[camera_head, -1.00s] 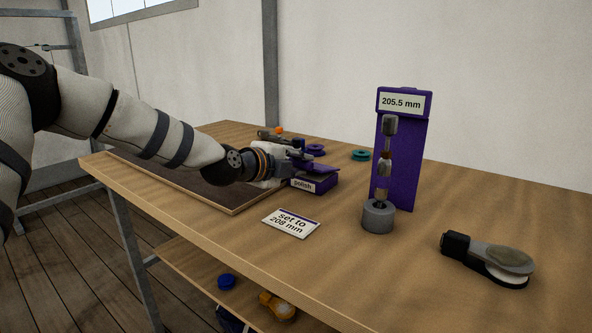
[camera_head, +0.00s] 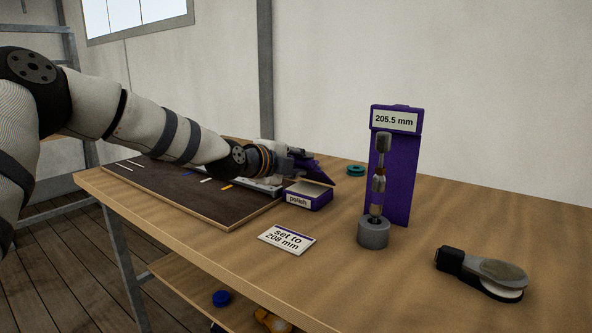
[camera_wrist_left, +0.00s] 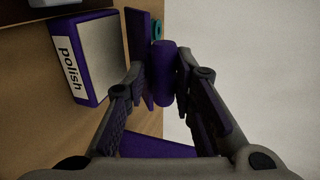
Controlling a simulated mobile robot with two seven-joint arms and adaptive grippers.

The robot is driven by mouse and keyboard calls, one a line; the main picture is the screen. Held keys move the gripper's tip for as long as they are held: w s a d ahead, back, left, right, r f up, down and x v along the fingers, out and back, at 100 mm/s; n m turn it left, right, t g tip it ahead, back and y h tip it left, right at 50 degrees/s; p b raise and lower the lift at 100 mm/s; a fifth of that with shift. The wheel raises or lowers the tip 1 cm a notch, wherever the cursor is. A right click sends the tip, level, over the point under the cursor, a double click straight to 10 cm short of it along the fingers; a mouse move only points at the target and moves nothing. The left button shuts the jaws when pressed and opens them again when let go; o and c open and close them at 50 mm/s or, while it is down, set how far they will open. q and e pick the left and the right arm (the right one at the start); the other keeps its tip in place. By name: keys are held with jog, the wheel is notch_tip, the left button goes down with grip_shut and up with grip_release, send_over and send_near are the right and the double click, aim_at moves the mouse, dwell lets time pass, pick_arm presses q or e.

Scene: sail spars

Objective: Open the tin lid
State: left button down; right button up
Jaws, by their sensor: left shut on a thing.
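The purple tin (camera_head: 306,198) labelled "polish" stands on the table beside the dark board. Its lid (camera_head: 318,173) is up off the tin and steeply tilted above its far side. In the left wrist view the tin (camera_wrist_left: 92,60) shows a pale, uncovered top, and the lid plate (camera_wrist_left: 138,45) stands apart from it on edge. My left gripper (camera_head: 300,160) is above the tin, shut on the lid's round purple grip, which sits between the fingers (camera_wrist_left: 165,80). Whether a hinge joins lid and tin is hidden. My right gripper is not in view.
A purple gauge stand (camera_head: 397,180) reading "205.5 mm" holds a spar in a grey base (camera_head: 373,233). A "set to 208 mm" card (camera_head: 287,239) lies in front. A grey-black tool (camera_head: 484,272) lies at right. A teal ring (camera_head: 356,170) lies behind.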

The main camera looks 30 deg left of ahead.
pick_arm(q)
jog(key=c, duration=2.4)
grip_release()
jog(key=shift+w+r, duration=0.4)
jog(key=shift+w, duration=0.1)
jog(key=c, duration=2.4)
grip_release()
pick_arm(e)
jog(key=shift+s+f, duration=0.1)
pick_arm(q)
jog(key=c, duration=2.4)
grip_release()
jog(key=shift+d, duration=0.1)
